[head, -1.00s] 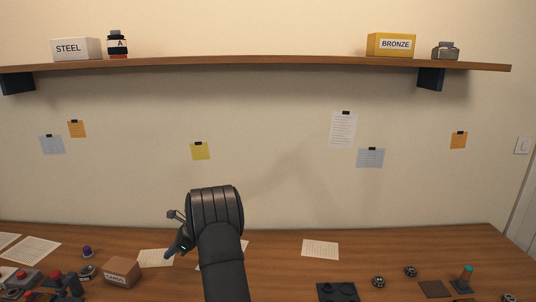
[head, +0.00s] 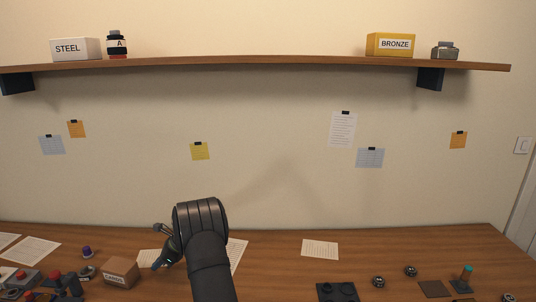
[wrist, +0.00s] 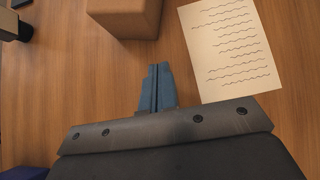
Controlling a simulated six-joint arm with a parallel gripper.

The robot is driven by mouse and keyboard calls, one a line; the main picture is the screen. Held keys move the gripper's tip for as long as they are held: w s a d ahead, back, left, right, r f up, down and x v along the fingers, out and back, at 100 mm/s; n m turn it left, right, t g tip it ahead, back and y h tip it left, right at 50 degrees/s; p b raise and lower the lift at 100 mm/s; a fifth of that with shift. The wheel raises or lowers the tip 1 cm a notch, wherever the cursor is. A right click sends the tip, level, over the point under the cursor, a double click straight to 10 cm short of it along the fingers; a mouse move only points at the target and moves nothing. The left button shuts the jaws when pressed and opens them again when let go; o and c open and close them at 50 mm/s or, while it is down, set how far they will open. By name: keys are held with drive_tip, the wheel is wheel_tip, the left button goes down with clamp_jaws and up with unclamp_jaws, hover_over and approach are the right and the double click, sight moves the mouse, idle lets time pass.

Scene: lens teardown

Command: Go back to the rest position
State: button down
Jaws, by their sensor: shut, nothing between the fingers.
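My gripper (head: 158,264) hangs above the left part of the wooden table in the head view, partly hidden behind my own arm. In the wrist view its blue fingers (wrist: 156,90) are together with nothing between them. They are over bare table, between a brown box and a sheet of paper.
The brown box (head: 120,271) stands just left of my gripper; it also shows in the wrist view (wrist: 125,14). A lined paper (wrist: 232,48) lies to the right there. A dark block (head: 337,291) and small round parts (head: 378,281) lie right. A shelf (head: 260,64) spans the wall.

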drive_tip(key=d, duration=0.5)
drive_tip(key=w+d, duration=0.1)
drive_tip(key=d, duration=0.2)
drive_tip(key=shift+d+r, duration=0.15)
drive_tip(key=shift+r, duration=0.2)
drive_tip(key=d+r, duration=0.6)
drive_tip(key=r, duration=0.6)
drive_tip(key=w+a+f+t, duration=0.3)
drive_tip(key=w+a+t, duration=0.2)
drive_tip(key=a, duration=0.4)
drive_tip(key=shift+f+m+h, duration=0.2)
drive_tip(key=shift+m+h, duration=0.1)
drive_tip(key=shift+h, duration=0.1)
drive_tip(key=c, duration=2.2)
unclamp_jaws()
